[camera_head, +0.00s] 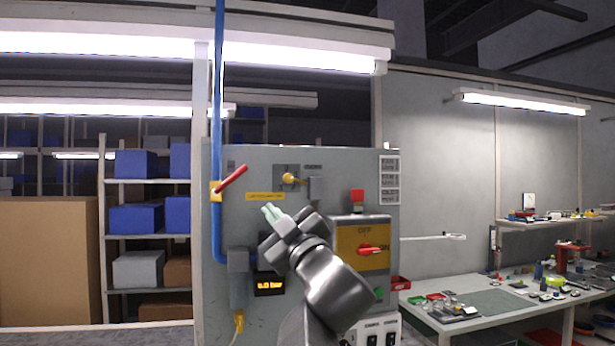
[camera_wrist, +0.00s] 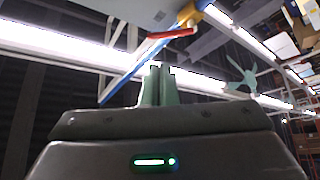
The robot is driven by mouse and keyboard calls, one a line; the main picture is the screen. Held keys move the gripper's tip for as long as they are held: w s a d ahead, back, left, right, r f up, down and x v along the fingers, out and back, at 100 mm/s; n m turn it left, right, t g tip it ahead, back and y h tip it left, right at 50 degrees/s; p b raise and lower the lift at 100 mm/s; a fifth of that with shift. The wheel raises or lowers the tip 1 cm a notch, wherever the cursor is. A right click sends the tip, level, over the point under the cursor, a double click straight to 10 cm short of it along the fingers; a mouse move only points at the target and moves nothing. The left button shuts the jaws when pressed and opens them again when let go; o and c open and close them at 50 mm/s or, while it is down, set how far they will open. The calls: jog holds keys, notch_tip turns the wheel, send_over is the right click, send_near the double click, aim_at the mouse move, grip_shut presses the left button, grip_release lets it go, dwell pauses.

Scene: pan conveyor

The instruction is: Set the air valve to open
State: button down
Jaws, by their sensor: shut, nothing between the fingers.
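The air valve has a red lever (camera_head: 231,179) and a yellow body (camera_head: 215,191) on a vertical blue pipe (camera_head: 217,120) at the cabinet's left edge. The lever slants up and to the right, across the pipe's line. In the wrist view the red lever (camera_wrist: 170,34), yellow body (camera_wrist: 190,12) and blue pipe (camera_wrist: 125,80) show at the top, beyond the fingers. My gripper (camera_head: 270,211) is shut and empty, with pale green fingers pointing up-left. In the head view it appears below and right of the lever, apart from it. The fingers (camera_wrist: 158,70) also show together in the wrist view.
The grey cabinet (camera_head: 330,160) carries a yellow knob (camera_head: 290,179), a red button (camera_head: 357,195), a red rotary switch (camera_head: 369,249) on a yellow plate and an amber display (camera_head: 269,285). A cluttered workbench (camera_head: 490,305) stands at right. Shelves with boxes stand at left.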

aim_at(239, 175)
jog(key=p+x, duration=0.4)
jog(key=x, duration=0.9)
jog(key=shift+w+a+r+p, duration=0.15)
jog(key=shift+a+r+p, duration=0.1)
jog(key=shift+p, duration=0.1)
